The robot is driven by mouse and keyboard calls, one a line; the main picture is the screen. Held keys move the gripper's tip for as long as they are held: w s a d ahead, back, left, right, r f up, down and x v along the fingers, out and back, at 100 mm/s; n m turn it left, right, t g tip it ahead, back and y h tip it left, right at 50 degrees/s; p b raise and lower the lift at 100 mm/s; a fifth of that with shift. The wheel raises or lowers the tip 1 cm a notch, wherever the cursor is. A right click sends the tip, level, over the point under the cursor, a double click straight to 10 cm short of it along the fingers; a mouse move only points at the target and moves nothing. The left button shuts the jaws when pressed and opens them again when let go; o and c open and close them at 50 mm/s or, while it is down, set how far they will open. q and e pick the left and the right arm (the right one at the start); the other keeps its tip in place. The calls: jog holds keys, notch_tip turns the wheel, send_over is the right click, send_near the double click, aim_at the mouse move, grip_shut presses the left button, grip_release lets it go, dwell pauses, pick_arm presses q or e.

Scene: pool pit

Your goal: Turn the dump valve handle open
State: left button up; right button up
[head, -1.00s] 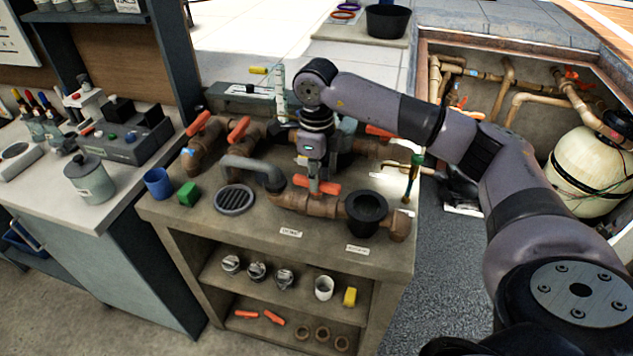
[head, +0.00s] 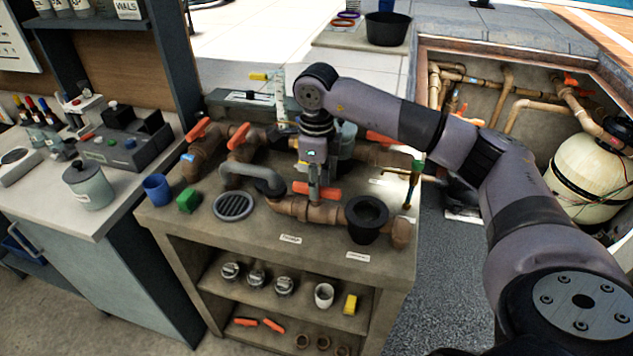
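An orange valve handle (head: 328,193) lies crosswise on the brown pipe (head: 290,207) at the front of the bench. My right gripper (head: 315,194) points down at the middle of this handle. A finger covers the handle's middle, and orange shows on both sides. I cannot tell whether the fingers are closed on it. Other orange handles sit on the left pipe (head: 198,129), the middle pipe (head: 239,135) and behind my arm at right (head: 380,137). The labels are too small to read, so I cannot tell which is the dump valve. My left gripper is out of view.
A black funnel-like cup (head: 367,222) stands right of the handle, and a grey pipe (head: 240,168) curves down on the left.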

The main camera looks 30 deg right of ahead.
jog(key=shift+o, duration=0.6)
notch_tip(320, 180, up, 12)
jog(key=shift+f, duration=0.1)
dwell(0.5)
